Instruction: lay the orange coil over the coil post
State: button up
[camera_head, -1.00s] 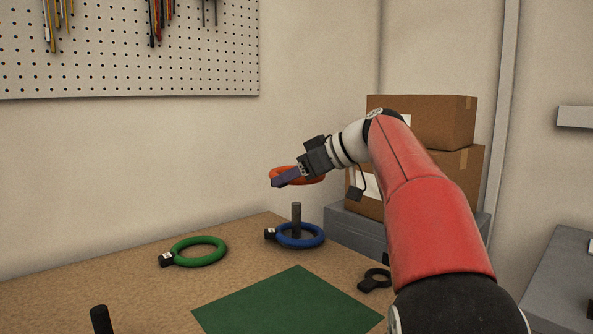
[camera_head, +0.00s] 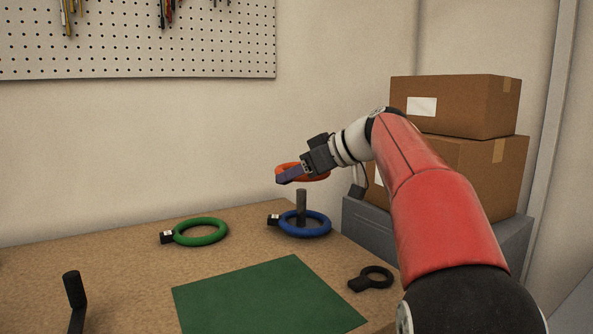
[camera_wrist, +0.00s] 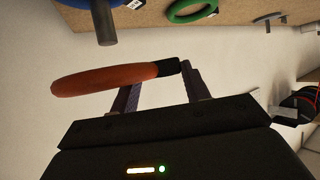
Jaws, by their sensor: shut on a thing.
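The orange coil (camera_head: 318,172) is a thick ring with a black block on it; it also shows edge-on in the wrist view (camera_wrist: 110,78). My gripper (camera_head: 292,175) is shut on it and holds it in the air, above the coil post. The coil post (camera_head: 301,205) is a dark upright rod on the bench, with the blue coil (camera_head: 318,231) lying around its foot. The post also shows in the wrist view (camera_wrist: 104,25), apart from the orange coil. Part of the coil is hidden behind my fingers in the head view.
A green coil (camera_head: 203,241) with a black block lies on the bench left of the post. A green mat (camera_head: 265,300), a black ring-shaped item (camera_head: 375,277) and a dark bent stand (camera_head: 74,292) are nearer. Cardboard boxes (camera_head: 455,107) stand at the right.

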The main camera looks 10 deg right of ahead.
jog(key=shift+f+b, duration=2.45)
jog(key=shift+f, duration=0.5)
jog(key=shift+f, duration=0.15)
jog(key=shift+f+b, duration=1.9)
jog(key=shift+b, duration=0.05)
jog(key=o, duration=1.3)
jog(key=shift+o, duration=0.2)
jog(key=p+v, duration=0.1)
jog(key=v, duration=0.7)
jog(key=shift+a, duration=0.1)
